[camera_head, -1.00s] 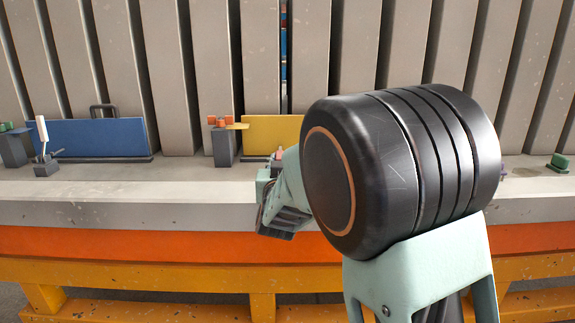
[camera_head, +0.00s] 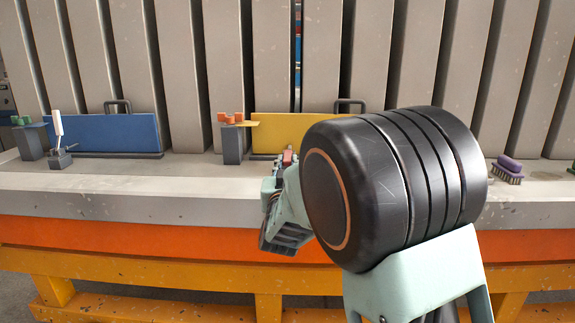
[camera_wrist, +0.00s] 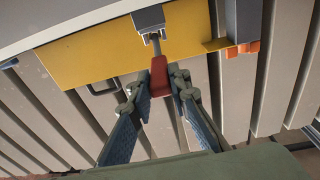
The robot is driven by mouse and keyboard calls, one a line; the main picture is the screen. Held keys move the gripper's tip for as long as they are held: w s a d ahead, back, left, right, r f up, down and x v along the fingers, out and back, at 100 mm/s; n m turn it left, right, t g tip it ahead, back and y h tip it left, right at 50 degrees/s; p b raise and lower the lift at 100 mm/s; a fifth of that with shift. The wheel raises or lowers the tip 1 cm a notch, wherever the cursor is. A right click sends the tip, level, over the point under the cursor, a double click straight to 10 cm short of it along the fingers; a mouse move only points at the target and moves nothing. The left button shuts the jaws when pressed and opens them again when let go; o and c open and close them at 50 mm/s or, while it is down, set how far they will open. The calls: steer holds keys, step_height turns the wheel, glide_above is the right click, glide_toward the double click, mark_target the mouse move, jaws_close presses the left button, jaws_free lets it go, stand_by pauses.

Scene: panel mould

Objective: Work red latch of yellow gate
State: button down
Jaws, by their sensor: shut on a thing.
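The yellow gate (camera_head: 283,131) stands upright on the concrete ledge, its right part hidden behind my arm in the head view. It fills the upper part of the wrist view (camera_wrist: 110,50). The red latch handle (camera_wrist: 159,75) joins a grey metal bracket (camera_wrist: 150,22) at the gate. My gripper (camera_wrist: 155,88) is shut on the red latch, with a finger on each side of its handle. In the head view, the red latch (camera_head: 288,157) shows as a small red piece just above my gripper (camera_head: 279,173); the grip itself is mostly hidden there.
A blue gate (camera_head: 105,133) and a white-handled latch (camera_head: 58,128) stand to the left. A grey post (camera_head: 233,146) with orange pieces stands by the yellow gate's left end. A purple brush (camera_head: 508,166) lies at the right on the ledge (camera_head: 130,198). Grey slats rise behind.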

steer(key=c, duration=1.8)
jaws_free()
steer(key=s+f, duration=0.1)
steer(key=s, duration=1.1)
steer(key=shift+f, duration=0.15)
